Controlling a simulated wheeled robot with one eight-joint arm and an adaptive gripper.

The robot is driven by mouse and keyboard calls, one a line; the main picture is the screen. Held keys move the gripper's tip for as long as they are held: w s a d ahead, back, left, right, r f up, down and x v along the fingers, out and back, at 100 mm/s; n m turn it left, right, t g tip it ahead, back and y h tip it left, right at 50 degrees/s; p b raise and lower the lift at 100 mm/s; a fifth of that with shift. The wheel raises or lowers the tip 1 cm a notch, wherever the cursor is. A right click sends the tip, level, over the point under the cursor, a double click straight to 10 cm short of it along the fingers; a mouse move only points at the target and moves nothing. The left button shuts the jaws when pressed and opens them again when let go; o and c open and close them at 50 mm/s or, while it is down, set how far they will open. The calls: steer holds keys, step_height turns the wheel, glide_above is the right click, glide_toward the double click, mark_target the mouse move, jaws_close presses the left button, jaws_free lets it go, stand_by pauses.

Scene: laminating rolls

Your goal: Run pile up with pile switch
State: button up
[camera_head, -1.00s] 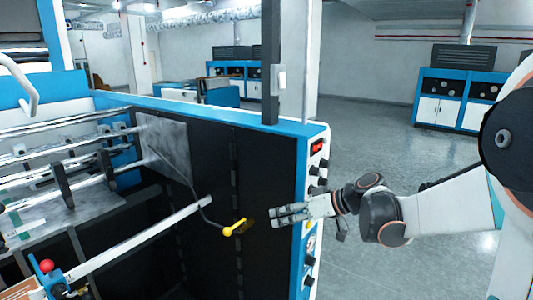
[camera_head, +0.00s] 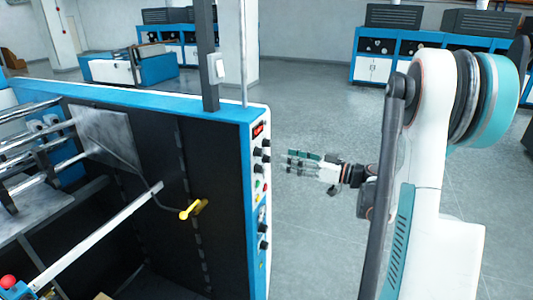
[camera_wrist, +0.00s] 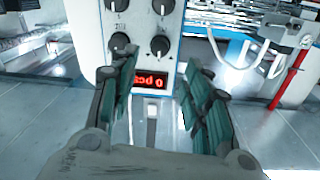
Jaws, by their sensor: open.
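The laminating machine's control panel (camera_head: 259,195) is the narrow white end face with a blue border, to the left of my gripper. It carries a red display (camera_head: 258,130), several black knobs (camera_head: 261,152) and small coloured buttons (camera_head: 259,186). I cannot tell which control is the pile switch. My gripper (camera_head: 285,161) is open and empty, pointing left at the panel with a gap between. In the wrist view, the panel appears upside down between the green-padded fingers (camera_wrist: 158,68), with knobs (camera_wrist: 160,46) above the lit display (camera_wrist: 149,82).
A post with a white switch box (camera_head: 219,68) rises from the machine top. A yellow-handled lever (camera_head: 194,208) is on the machine's dark inner side. Blue-and-white cabinets (camera_head: 375,62) stand at the back. The grey floor (camera_head: 310,110) around my gripper is clear.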

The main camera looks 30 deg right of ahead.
mark_target(262, 153)
steer(key=p+x, duration=0.1)
steer(key=x, duration=0.8)
jaws_close()
